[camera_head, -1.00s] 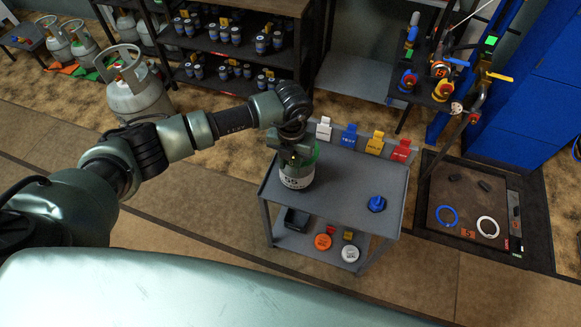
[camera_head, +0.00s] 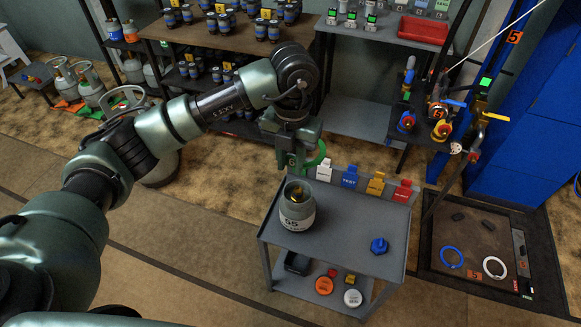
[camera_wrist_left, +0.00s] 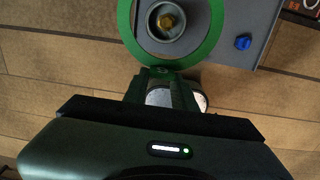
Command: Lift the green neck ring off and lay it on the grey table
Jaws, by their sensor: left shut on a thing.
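The green neck ring (camera_head: 318,155) is held by my left gripper (camera_head: 297,165), which is shut on its edge. In the left wrist view the green ring (camera_wrist_left: 127,28) shows as a wide loop in front of my left gripper (camera_wrist_left: 165,78). The ring is up in the air, apart from the grey cylinder (camera_head: 297,212) marked 55. That cylinder stands upright on the grey table (camera_head: 340,238), with a brass-coloured valve in its top. Through the ring in the wrist view the cylinder (camera_wrist_left: 152,22) and its valve show. My right gripper is not in view.
A blue knob (camera_head: 379,246) lies on the right of the table top. Coloured tags (camera_head: 349,178) stand along its back edge. The table's middle and front are clear. Orange and white discs (camera_head: 324,285) lie on the lower shelf. A dark mat with rings (camera_head: 470,245) is at right.

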